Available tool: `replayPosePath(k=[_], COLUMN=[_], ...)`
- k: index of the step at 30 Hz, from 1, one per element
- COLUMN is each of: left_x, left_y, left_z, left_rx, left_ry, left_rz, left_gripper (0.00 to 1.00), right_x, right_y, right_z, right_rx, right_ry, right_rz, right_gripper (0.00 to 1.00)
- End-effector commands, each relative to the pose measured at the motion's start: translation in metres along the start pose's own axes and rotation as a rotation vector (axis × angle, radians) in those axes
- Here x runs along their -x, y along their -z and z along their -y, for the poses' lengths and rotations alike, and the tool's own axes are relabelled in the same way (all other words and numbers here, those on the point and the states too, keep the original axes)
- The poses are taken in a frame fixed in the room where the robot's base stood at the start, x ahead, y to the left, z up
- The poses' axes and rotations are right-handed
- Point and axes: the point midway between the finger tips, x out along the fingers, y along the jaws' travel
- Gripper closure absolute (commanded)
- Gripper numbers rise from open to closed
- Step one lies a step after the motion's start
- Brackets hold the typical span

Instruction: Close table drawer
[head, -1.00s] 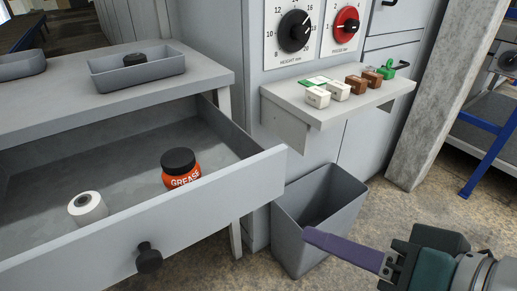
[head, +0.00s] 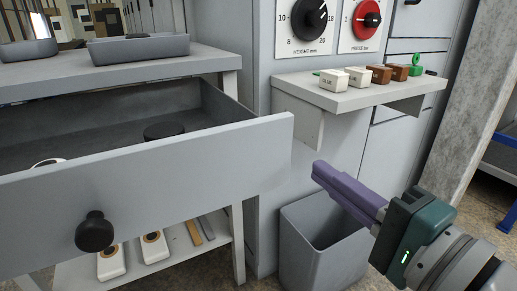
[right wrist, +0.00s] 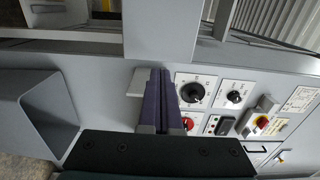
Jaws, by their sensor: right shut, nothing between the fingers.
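The table drawer (head: 190,165) is pulled open, and its grey front with a round black knob (head: 95,231) faces me. Inside, the black lid of the grease jar (head: 164,131) and the top of a white roll (head: 48,163) show above the front edge; the rest of both is hidden. My right gripper (head: 318,170), with purple fingers, is shut and empty. It is to the right of the drawer front, apart from it, above the grey bin. In the right wrist view its fingers (right wrist: 158,80) lie together. My left gripper is not in view.
A grey bin (head: 322,250) stands on the floor right of the table. A small shelf (head: 350,95) with several small blocks juts from the cabinet. Trays (head: 140,50) sit on the tabletop. A lower shelf (head: 180,262) holds white items.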

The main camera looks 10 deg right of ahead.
Motion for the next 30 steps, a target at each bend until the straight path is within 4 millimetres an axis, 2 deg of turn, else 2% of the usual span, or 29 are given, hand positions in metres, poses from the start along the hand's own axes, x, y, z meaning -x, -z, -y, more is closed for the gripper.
replayPosePath(k=[3,9,25,30], left_x=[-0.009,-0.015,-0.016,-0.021], left_y=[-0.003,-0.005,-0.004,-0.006], left_z=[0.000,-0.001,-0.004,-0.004], left_rx=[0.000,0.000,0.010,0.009], left_ry=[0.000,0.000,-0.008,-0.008], left_rz=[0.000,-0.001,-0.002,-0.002], left_gripper=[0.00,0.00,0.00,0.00], right_x=[-0.022,-0.043,-0.050,-0.063], right_y=[0.000,-0.001,-0.001,0.000], right_z=[-0.002,-0.001,0.000,-0.001], right_rx=[0.000,0.001,0.001,0.001], right_ry=[0.004,0.000,-0.001,0.001], right_rz=[0.001,0.002,0.001,0.001], right_gripper=[1.00,1.00,1.00,1.00])
